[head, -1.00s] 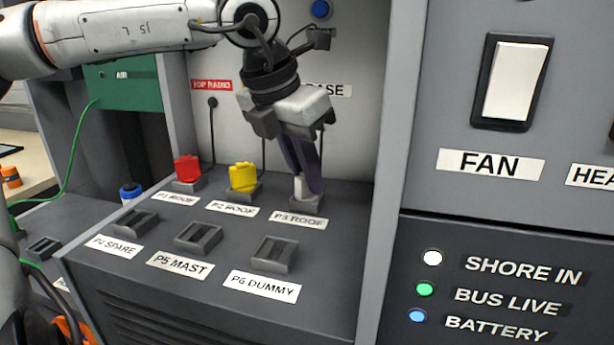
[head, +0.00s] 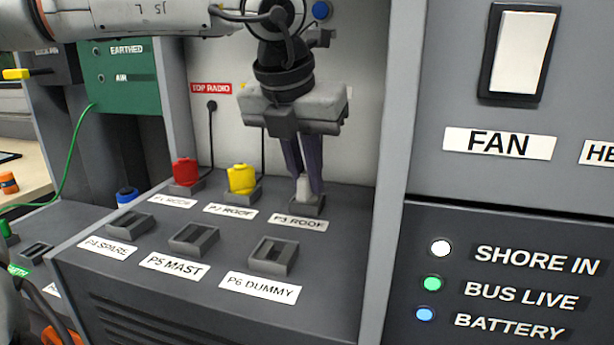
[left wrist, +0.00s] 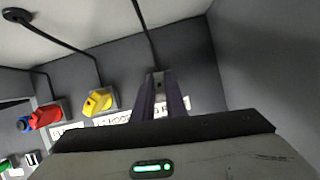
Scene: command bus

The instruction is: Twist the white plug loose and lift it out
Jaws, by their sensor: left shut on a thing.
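The white plug (head: 303,187) stands in the P3 ROOF socket (head: 308,207) at the right end of the back row. My left gripper (head: 304,188) comes down from above and is shut on the white plug. In the left wrist view the two dark fingers (left wrist: 164,98) reach away from the camera, and they mostly hide the plug between them. Whether the plug's base has left its socket cannot be told. My right gripper is not in view.
A yellow plug (head: 242,179) in P2 ROOF and a red plug (head: 185,172) in P1 ROOF stand to the left. Empty sockets P4 SPARE, P5 MAST and P6 DUMMY (head: 273,255) lie in front. A grey wall panel (head: 396,120) rises close on the right.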

